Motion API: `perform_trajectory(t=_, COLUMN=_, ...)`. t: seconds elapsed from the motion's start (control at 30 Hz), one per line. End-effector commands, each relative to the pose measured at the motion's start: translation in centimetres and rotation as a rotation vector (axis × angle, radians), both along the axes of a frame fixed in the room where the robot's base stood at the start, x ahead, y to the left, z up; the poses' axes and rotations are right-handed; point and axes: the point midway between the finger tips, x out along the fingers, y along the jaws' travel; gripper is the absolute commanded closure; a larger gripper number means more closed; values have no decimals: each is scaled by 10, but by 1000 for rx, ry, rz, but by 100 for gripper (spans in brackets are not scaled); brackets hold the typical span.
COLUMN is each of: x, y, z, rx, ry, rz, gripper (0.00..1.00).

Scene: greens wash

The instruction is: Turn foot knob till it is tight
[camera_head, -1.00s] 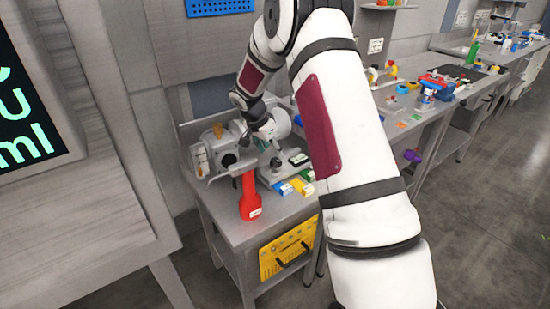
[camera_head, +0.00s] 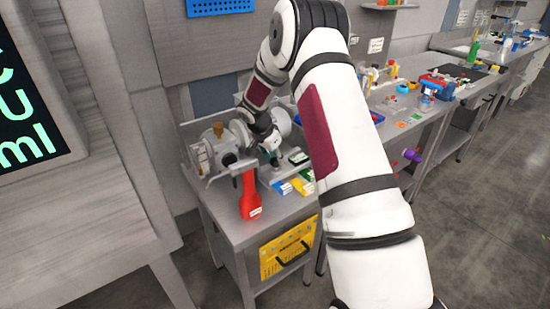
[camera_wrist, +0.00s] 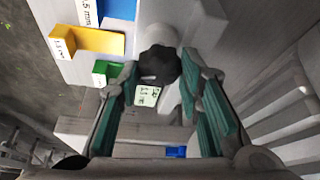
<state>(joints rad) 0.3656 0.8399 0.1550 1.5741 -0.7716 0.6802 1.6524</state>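The foot knob, a black lobed knob (camera_wrist: 158,66), shows in the wrist view on the end of a pale grey cylindrical part. My gripper (camera_wrist: 161,82) has two teal-padded fingers spread apart, one on each side of the knob near the fingertips. I cannot tell whether either pad touches it. A small white label (camera_wrist: 147,96) with print shows just below the knob. In the head view my gripper (camera_head: 270,155) is low beside the grey machine (camera_head: 228,150) on the cart. The knob is hidden there or too small to tell.
Yellow (camera_wrist: 85,41), blue (camera_wrist: 88,13) and green (camera_wrist: 110,73) blocks lie near the knob. A red tool (camera_head: 249,195) stands at the cart's front left. A yellow panel (camera_head: 288,250) hangs on the cart's front. A long workbench (camera_head: 415,125) with small items runs right.

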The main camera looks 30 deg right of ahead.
Motion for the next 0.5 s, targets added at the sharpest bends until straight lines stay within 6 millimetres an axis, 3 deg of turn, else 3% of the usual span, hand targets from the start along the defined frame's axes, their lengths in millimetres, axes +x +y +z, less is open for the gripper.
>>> perform_trajectory(t=0.5, x=-2, y=-1, z=0, rx=-1, ry=0, rz=152, gripper=95)
